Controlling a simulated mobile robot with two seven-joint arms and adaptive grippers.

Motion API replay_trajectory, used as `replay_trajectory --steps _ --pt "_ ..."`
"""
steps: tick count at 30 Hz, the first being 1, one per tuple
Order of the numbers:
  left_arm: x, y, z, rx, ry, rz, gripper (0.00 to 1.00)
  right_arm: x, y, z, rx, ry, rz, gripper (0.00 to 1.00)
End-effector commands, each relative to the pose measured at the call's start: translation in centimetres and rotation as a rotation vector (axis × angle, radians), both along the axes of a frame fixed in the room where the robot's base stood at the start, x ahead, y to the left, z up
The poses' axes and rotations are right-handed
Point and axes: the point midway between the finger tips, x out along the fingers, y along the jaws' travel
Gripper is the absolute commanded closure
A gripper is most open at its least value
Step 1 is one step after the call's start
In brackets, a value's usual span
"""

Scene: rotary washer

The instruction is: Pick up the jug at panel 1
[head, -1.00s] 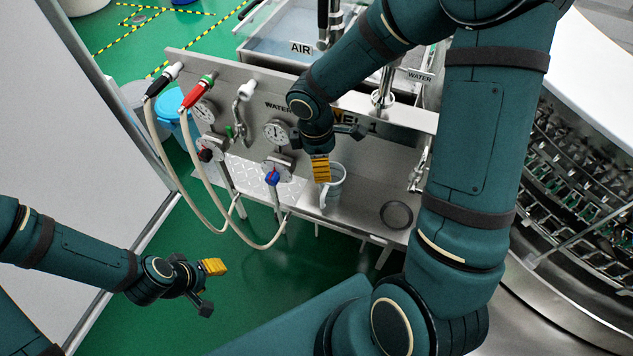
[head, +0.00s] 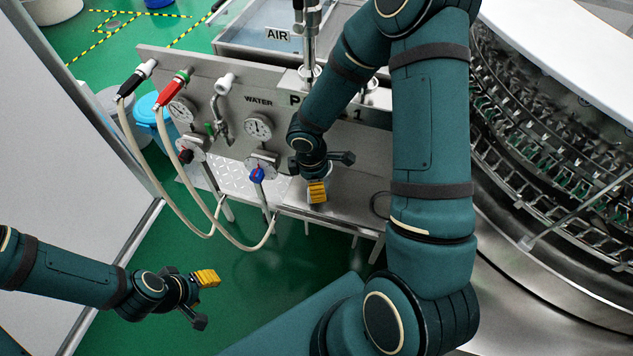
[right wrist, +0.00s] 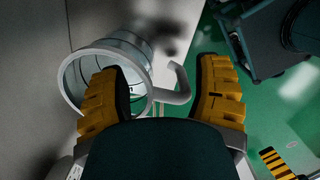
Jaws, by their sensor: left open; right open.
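The jug (right wrist: 140,50) is clear with a grey rim and a grey handle (right wrist: 181,85) in the right wrist view. My right gripper (right wrist: 160,95) is open around the handle's place in that view: the left finger overlaps the jug's mouth and the right finger is beyond the handle. I cannot tell whether either finger touches it. In the head view my right gripper (head: 328,175) hides nearly all of the jug, over the steel shelf of panel 1 (head: 350,135). My left gripper (head: 204,299) is open and empty, low at the left over the green floor.
Gauges (head: 258,127), a blue valve knob (head: 257,174) and looping hoses (head: 158,180) are left of my right gripper. A dark ring (head: 380,205) lies on the shelf, partly behind my arm. The round washer rack (head: 540,130) fills the right side.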

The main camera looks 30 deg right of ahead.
Motion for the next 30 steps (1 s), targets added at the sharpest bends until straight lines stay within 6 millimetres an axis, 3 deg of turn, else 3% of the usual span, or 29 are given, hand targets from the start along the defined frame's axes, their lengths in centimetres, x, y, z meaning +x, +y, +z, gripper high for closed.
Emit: replay_trajectory --steps 9,15,30 --pt "-0.07 -0.01 -0.12 0.0 0.002 -0.002 0.53 -0.01 -0.07 -0.49 0.0 -0.001 0.0 0.34" --pt "-0.06 -0.01 -0.12 0.0 0.002 -0.002 0.53 -0.02 -0.06 -0.48 0.0 -0.001 0.0 1.0" --pt "-0.03 0.0 0.01 0.0 0.001 0.0 0.53 -0.01 -0.04 -0.13 0.0 -0.001 0.0 1.0"
